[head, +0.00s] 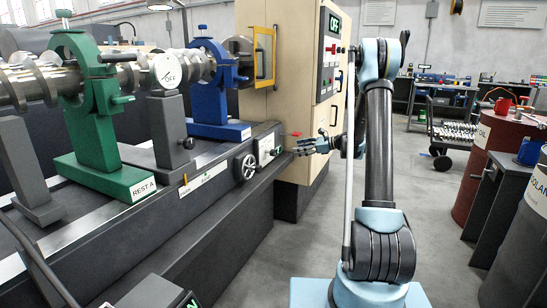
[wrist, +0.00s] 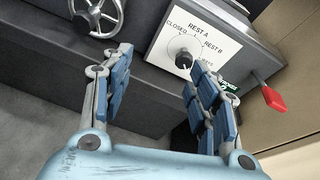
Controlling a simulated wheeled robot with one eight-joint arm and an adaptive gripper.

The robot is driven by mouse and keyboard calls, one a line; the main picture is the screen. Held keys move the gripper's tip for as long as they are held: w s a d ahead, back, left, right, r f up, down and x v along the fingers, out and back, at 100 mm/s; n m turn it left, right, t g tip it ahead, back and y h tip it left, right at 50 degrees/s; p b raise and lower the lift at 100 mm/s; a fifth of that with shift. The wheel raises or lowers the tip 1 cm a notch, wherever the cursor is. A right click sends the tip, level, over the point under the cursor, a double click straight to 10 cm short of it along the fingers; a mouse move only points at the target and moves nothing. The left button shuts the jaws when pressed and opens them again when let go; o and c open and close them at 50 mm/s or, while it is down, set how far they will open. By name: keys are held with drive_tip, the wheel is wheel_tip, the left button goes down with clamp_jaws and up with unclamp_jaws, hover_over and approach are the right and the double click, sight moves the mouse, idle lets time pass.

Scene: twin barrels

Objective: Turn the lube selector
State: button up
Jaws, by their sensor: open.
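The lube selector (wrist: 184,58) is a small dark knob on a white plate in the wrist view. The plate's readable labels are CLOSED, REST A and REST B; a further label is partly hidden by a finger. I cannot tell which label the knob points to. In the head view its panel (head: 267,149) is on the end of the machine bed. My gripper (wrist: 158,65) is open and empty, its blue-padded fingers spread in front of the plate, the knob nearer the right finger. In the head view my gripper (head: 309,147) is just right of the panel.
A handwheel (wrist: 97,16) is left of the plate; it also shows in the head view (head: 245,167). A red lever (wrist: 273,99) sticks out right of the plate. A beige cabinet (head: 284,100) stands behind the panel.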

drive_tip(key=w+d+f+m+t+y, duration=0.1)
drive_tip(key=w+f+m+y, duration=0.25)
drive_tip(key=w+f, duration=0.4)
drive_tip(key=m, duration=0.1)
approach(273, 153)
drive_tip(key=shift+h, duration=0.25)
drive_tip(key=x, duration=0.3)
drive_tip(key=w+x, duration=0.1)
drive_tip(key=x, duration=0.7)
drive_tip(key=shift+w+d+f, duration=0.3)
drive_tip(key=shift+w, duration=0.05)
drive_tip(key=c, duration=1.1)
drive_tip(key=shift+o, duration=0.2)
drive_tip(key=shift+d, duration=0.2)
drive_tip(key=shift+a, duration=0.15)
